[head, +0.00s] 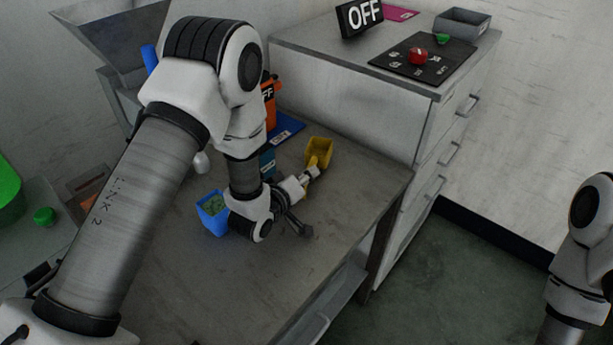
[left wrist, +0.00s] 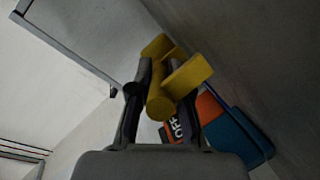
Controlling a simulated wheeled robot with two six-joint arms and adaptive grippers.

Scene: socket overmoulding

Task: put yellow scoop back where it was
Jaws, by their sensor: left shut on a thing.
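The yellow scoop (head: 319,152) is at the far right part of the grey table, close to the drawer cabinet. My left gripper (head: 311,172) is shut on its handle. In the left wrist view the yellow scoop (left wrist: 160,100) sits between the two dark fingers of my left gripper (left wrist: 158,92), its handle end toward the camera. I cannot tell whether the scoop touches the table. My right gripper is not in view; only part of my right arm shows at the right edge.
A blue container (head: 212,213) with green content stands left of my left wrist. An orange object (head: 270,105) and a blue tray (head: 289,130) are behind my arm. The table's front is clear.

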